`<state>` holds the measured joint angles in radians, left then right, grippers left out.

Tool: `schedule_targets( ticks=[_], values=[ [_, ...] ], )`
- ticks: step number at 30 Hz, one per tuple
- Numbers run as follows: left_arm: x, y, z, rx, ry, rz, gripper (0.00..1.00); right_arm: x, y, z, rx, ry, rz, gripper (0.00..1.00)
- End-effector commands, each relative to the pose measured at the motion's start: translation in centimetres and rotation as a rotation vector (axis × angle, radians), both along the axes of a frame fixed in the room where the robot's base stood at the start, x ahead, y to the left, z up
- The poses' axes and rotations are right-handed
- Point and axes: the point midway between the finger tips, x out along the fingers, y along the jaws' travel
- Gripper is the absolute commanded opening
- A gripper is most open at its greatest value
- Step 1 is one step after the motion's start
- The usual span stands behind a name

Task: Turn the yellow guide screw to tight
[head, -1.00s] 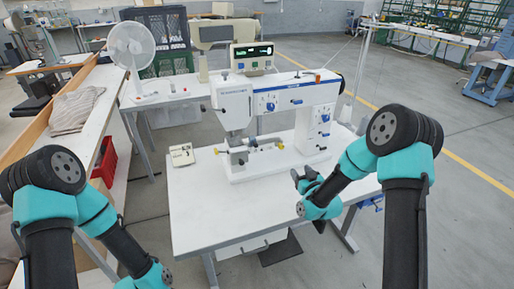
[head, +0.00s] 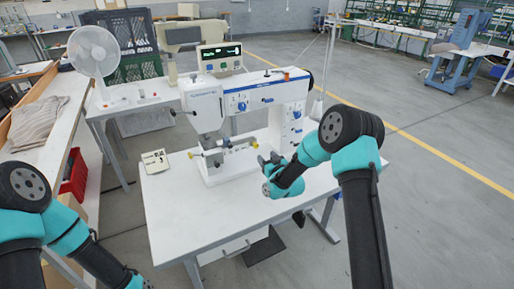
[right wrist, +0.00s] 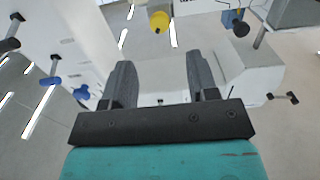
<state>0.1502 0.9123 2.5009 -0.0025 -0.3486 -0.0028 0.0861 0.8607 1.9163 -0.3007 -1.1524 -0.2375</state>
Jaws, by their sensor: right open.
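The yellow guide screw (right wrist: 160,20) shows as a round yellow knob at the top of the right wrist view. It lies beyond my fingertips, roughly in line with the gap between them. My right gripper (right wrist: 160,62) is open with nothing between its fingers. In the head view the right gripper (head: 268,160) is just right of the press's lower guide area and apart from the knobs. Small yellow knobs show there, but I cannot tell which is the guide screw or how tight it is. My left gripper is outside the frame.
The white eyelet press (head: 245,98) stands on a white table (head: 215,222). A small card (head: 155,161) lies at the table's left. In the right wrist view a blue knob (right wrist: 82,92) and a dark knob (right wrist: 240,29) flank the yellow one. The table's front is clear.

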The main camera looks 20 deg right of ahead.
Motion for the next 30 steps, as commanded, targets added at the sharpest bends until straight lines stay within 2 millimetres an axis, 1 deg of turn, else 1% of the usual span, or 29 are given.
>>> schedule_targets(
  ticks=[1,6,15,21,30],
  values=[
    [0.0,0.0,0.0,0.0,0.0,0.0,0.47,0.9,0.2,0.0,-0.001,-0.002,0.0,0.54],
    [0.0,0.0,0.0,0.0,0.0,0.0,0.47,3.5,0.7,0.0,0.0,-0.001,0.0,0.54],
    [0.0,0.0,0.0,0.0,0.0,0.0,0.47,7.6,1.6,0.0,-0.001,-0.002,0.001,0.54],
    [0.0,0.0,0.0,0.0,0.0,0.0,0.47,8.9,1.8,0.0,0.0,0.0,0.001,0.54],
    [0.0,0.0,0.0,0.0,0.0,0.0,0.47,9.1,1.8,0.0,0.0,0.0,0.0,0.54]
  ],
)
